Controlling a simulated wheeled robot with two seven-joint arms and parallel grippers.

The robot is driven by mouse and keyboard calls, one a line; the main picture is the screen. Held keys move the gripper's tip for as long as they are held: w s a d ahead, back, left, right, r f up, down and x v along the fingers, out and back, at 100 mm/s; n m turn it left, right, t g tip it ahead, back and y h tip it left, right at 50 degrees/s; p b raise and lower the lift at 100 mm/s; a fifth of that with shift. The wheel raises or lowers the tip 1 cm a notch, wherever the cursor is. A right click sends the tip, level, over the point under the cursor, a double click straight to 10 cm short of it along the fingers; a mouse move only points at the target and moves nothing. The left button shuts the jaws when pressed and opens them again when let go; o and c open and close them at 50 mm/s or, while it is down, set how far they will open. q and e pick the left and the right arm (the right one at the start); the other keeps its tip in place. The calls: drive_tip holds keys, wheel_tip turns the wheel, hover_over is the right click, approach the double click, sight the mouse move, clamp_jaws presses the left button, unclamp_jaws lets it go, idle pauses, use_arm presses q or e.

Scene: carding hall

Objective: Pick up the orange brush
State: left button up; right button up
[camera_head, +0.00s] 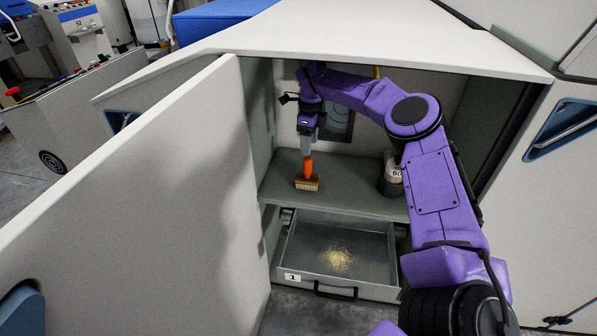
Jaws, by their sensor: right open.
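The orange brush (308,170) stands on the grey shelf inside the open cabinet. Its orange handle points up and its tan bristle head (307,184) is at the bottom. My right gripper (307,150) reaches down from above, its fingers at the top of the handle. The fingers cover the upper end of the handle, and I cannot tell whether they touch it. The right gripper is open. My left gripper is not in view.
The cabinet door (160,200) stands open on the left. A dark container with a pale label (393,174) stands on the shelf (345,200) at right, beside my arm. Below, an open drawer (375,280) holds a small yellowish pile (338,259).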

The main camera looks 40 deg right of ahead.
sight(307, 167)
drive_tip(key=f, duration=1)
drive_tip(key=shift+a+f, duration=0.2)
drive_tip(key=shift+f, duration=0.1)
drive_tip(key=shift+r, duration=0.1)
clamp_jaws()
